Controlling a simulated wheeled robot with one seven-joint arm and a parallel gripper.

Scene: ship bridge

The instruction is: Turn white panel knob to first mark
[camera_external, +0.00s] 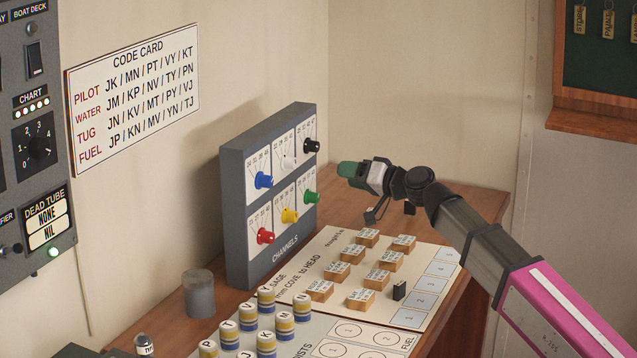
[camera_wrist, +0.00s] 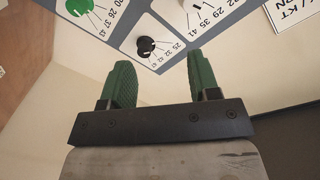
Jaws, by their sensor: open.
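The white panel knob (camera_external: 289,162) is in the middle of the top row of the grey CHANNELS panel (camera_external: 234,215), between the blue and black knobs. Its pointer setting is too small to read here. In the wrist view, its dial is cut off at the top edge. My gripper (camera_external: 352,171) is to the right of the panel, apart from it, near the height of the top row. In the wrist view my gripper (camera_wrist: 160,77) has its two green fingers spread with nothing between them, and the panel lies beyond their tips.
The black knob (camera_external: 311,146) is the panel knob nearest my gripper; it also shows in the wrist view (camera_wrist: 146,46). Blue (camera_external: 264,180), red (camera_external: 265,236), yellow (camera_external: 290,215) and green (camera_external: 310,197) knobs surround the white one. Wooden blocks (camera_external: 337,271) stand on the desk below my gripper.

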